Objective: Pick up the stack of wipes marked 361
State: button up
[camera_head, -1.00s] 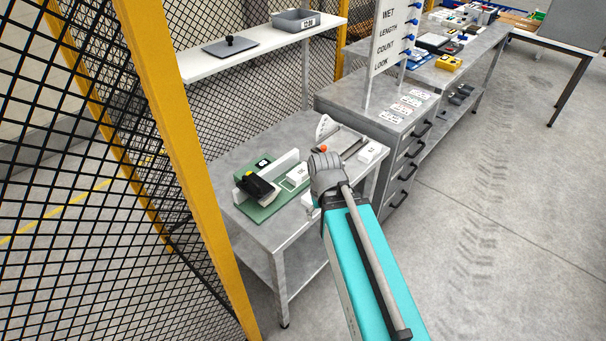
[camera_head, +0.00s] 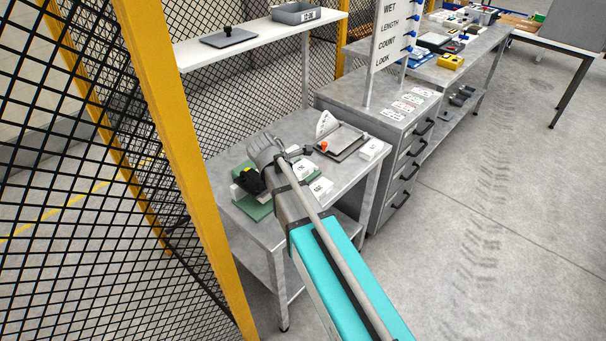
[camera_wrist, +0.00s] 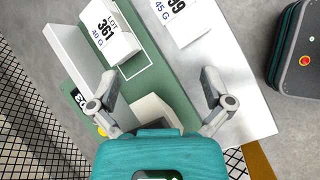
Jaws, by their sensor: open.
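The stack of wipes marked 361 (camera_wrist: 112,38) is a white block with a "LOT 361 40 G" label, at the upper left of the wrist view. It lies on a green board (camera_wrist: 152,62) beside a white upright rail (camera_wrist: 80,57). My gripper (camera_wrist: 158,76) is open and empty, its fingers spread over the board, with the stack ahead of the left finger and apart from it. A second white stack (camera_wrist: 188,18), its number ending in 99 with "45 G", lies to the right. In the head view my arm partly covers the green board (camera_head: 262,211).
A shelf (camera_head: 250,47) hangs above the back; mesh fencing stands left.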

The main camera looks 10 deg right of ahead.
aim_at(300, 168)
jog(key=w+a+n+t+h+b, duration=0.1)
jog(key=w+a+n, duration=0.3)
jog(key=w+n, duration=0.2)
jog(key=shift+r+n+t+h, duration=0.3)
jog(key=shift+r+n+t, duration=0.05)
jog(key=shift+n+t, duration=0.05)
jog(key=shift+d, duration=0.1)
jog(key=b+x, duration=0.5)
jog(key=x, duration=0.2)
jog(key=shift+f, duration=0.1)
jog(key=shift+w+d+f+b, duration=0.35)
jog(key=shift+d+f+b, duration=0.1)
jog(key=shift+b, duration=0.2)
jog(key=shift+b+x, duration=1.75)
jog(key=shift+x, duration=0.9)
jog(key=shift+w+d+r, duration=0.1)
jog(key=shift+w+r, duration=0.05)
jog(key=shift+r, duration=0.05)
